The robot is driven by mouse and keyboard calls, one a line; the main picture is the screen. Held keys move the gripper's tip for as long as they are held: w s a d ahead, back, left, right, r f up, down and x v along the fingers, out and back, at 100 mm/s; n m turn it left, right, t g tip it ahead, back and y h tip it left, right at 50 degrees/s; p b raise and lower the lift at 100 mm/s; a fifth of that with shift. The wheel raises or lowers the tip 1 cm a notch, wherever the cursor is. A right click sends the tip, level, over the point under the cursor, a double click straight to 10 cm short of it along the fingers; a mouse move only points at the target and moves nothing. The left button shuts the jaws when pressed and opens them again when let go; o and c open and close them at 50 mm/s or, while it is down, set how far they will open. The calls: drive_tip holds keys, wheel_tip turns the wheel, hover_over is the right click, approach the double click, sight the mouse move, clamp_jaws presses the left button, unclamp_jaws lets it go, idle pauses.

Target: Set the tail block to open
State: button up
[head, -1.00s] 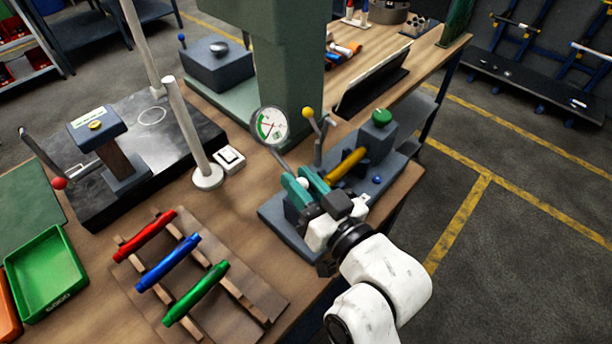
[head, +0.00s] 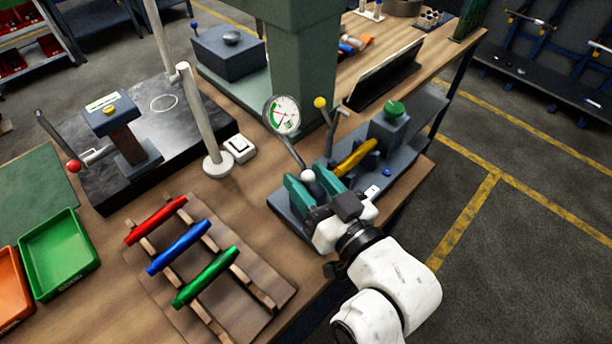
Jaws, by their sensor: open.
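A grey block with a green knob (head: 394,108), which looks like the tail block, stands at the far right end of the grey fixture (head: 280,202). A yellow bar (head: 355,158) lies in front of it, its near end hidden by my gripper. My gripper (head: 312,183) is open over the near part of the fixture, its teal fingers on either side of a white ball (head: 307,175). I cannot tell whether they touch it. A lever with a yellow ball (head: 320,102) stands upright behind. A blue knob (head: 387,172) sits at the fixture's right side.
A dial gauge (head: 283,115) rises just behind my gripper, and a green column (head: 303,80) stands beyond it. A rack (head: 230,285) with red, blue and green bars lies at the near left. A white post (head: 197,120) stands left of the fixture. Open floor lies right.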

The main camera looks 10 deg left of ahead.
drive_tip(key=b+v, duration=0.2)
drive_tip(key=v, duration=0.7)
drive_tip(key=shift+s+d, duration=0.15)
drive_tip(key=shift+s, duration=0.1)
drive_tip(key=shift+f, duration=0.1)
drive_tip(key=s+d+f+m+g+h, duration=0.25)
drive_tip(key=d+f+g+h, duration=0.35)
drive_tip(key=d+f, duration=0.8)
drive_tip(key=s+d+f+m+g+h, duration=0.4)
drive_tip(key=s+d+f+g+h, duration=0.2)
drive_tip(key=s+d+f, duration=0.4)
drive_tip(key=s+f, duration=0.2)
drive_tip(key=s, duration=0.2)
drive_tip(key=shift+d+g, duration=0.3)
drive_tip(key=shift+d, duration=0.05)
